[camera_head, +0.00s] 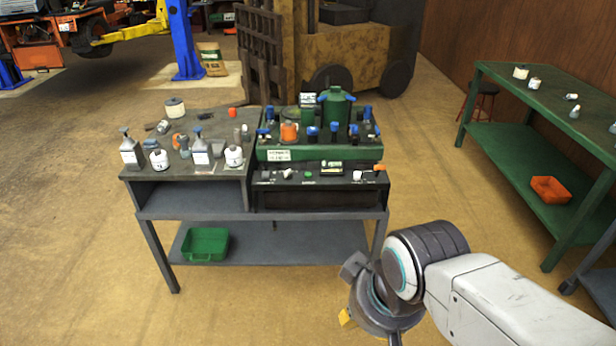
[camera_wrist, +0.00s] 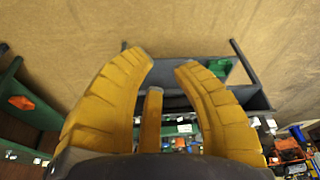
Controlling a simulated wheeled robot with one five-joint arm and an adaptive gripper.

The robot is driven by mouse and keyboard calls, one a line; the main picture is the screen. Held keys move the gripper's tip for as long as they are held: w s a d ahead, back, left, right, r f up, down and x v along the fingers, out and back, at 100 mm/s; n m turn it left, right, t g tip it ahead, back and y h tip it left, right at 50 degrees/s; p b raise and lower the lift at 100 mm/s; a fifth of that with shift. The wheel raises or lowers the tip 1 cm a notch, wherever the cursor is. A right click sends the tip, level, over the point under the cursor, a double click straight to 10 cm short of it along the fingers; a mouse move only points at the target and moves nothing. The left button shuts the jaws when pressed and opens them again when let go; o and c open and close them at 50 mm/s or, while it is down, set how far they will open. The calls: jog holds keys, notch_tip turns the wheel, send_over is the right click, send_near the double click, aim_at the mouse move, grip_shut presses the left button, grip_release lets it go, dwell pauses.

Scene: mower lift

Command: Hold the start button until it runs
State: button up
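The dark control panel (camera_head: 330,181) is on the front right of the workbench in the head view. It carries a small green button (camera_head: 308,173), a green-and-white module (camera_head: 332,167), a white knob (camera_head: 357,174) and an orange-tipped part (camera_head: 380,168). I cannot read which one is the start button. My gripper is low in front of the bench's right leg in the head view, mostly hidden behind my wrist, well apart from the panel. In the wrist view my gripper (camera_wrist: 170,66) has its yellow fingers spread with nothing between them.
A green pump-like unit (camera_head: 336,107) with blue caps stands behind the panel. Bottles and jars (camera_head: 202,152) crowd the bench's left half. A green bin (camera_head: 205,244) sits on the lower shelf. A green table (camera_head: 530,150) stands at right. Floor before the bench is clear.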

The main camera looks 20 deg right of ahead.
grip_shut()
jog(key=shift+c, duration=1.9)
grip_release()
